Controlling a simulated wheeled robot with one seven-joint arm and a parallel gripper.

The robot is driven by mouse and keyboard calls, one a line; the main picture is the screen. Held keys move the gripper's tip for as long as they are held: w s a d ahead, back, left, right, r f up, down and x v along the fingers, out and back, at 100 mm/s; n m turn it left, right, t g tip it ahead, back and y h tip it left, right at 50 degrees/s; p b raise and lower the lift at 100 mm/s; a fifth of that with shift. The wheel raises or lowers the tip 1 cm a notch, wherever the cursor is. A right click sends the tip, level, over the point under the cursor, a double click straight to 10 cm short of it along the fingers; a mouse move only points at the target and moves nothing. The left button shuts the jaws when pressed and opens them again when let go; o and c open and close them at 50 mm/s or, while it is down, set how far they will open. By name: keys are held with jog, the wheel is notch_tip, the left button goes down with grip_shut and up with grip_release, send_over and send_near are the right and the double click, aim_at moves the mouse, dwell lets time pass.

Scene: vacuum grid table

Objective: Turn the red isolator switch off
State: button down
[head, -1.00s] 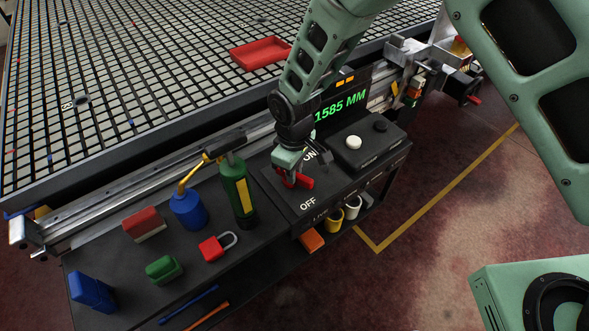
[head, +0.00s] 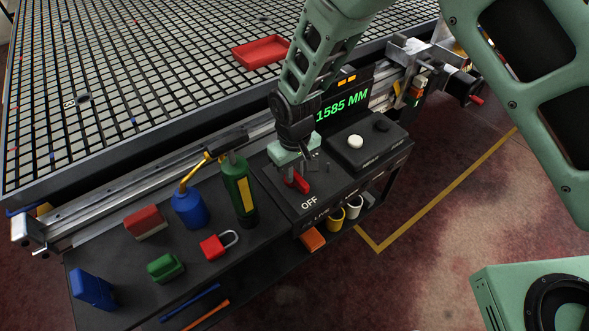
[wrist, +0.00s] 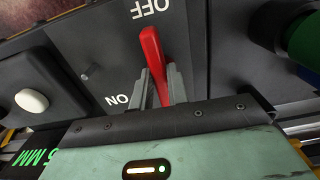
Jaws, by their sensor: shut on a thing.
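The red isolator switch handle (head: 302,185) stands on the black control panel (head: 281,201) at the front of the table. In the wrist view the red handle (wrist: 150,45) lies between my two grey fingers, with its free end beside the OFF label (wrist: 145,8). The ON label (wrist: 117,100) is beside my fingers, away from the handle's free end. My gripper (wrist: 158,72) is shut on the handle. In the head view my gripper (head: 290,170) hides the handle's base and the ON label.
A green bottle (head: 235,180), blue oil can (head: 188,208) and red padlock (head: 213,248) stand left of the panel. A black box with a white button (head: 355,142) is to the right. The display (head: 343,107) behind reads 1585 MM. A red tray (head: 262,50) lies on the grid table.

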aim_at(295, 173)
jog(key=c, duration=1.4)
grip_release()
jog(key=shift+o, duration=0.2)
notch_tip(295, 173, up, 18)
jog(key=shift+f+b, duration=0.25)
jog(key=shift+b, duration=0.15)
